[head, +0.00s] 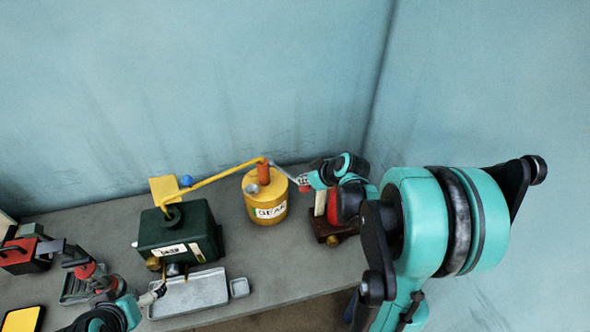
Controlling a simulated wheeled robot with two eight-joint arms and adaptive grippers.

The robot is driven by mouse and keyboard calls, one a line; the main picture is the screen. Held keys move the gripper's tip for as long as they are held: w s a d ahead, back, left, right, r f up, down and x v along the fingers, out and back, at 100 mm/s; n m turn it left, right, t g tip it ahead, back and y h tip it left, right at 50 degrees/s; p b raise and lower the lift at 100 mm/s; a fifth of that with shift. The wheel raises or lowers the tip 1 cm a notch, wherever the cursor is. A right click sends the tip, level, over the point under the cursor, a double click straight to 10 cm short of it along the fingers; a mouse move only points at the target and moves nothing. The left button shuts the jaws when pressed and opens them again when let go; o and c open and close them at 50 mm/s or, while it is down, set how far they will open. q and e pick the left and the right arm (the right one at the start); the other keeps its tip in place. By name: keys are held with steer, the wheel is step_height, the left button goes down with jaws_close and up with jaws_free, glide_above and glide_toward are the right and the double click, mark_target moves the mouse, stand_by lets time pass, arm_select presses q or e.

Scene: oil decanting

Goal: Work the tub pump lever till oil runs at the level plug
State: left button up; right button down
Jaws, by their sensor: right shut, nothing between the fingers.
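The yellow tub pump (278,208), labelled "GEAR", stands upright on the bench. Its grey lever (284,172) slopes down to the right from the top. My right gripper (303,183) is shut at the lever's outer end, with nothing held; whether it touches the lever is unclear. Brass plugs (153,263) show low on the gearbox front; no oil stream can be made out. My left gripper (158,291) is beside the tray; its jaws are too small to read.
A grey drip tray (205,293) lies before the gearbox, with a small grey dish (239,288) beside it. A red box (18,258) stands at far left. Bare bench lies between pump and dish.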

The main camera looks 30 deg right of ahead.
mark_target(306, 192)
steer(key=f+t+b, duration=0.1)
steer(key=f+b, duration=0.1)
steer(key=s+f+t+b, duration=0.1)
steer(key=f+b, duration=0.1)
steer(key=shift+d, duration=0.15)
steer(key=shift+f+b, duration=0.6)
steer(key=shift+b, duration=0.15)
arm_select(q)
step_height(306, 192, down, 7)
arm_select(e)
steer(key=shift+s+f, duration=0.1)
steer(key=shift+s, duration=0.1)
arm_select(q)
steer(key=shift+a+f, duration=0.1)
steer(key=shift+f, duration=0.05)
arm_select(e)
steer(key=shift+s+f, duration=0.1)
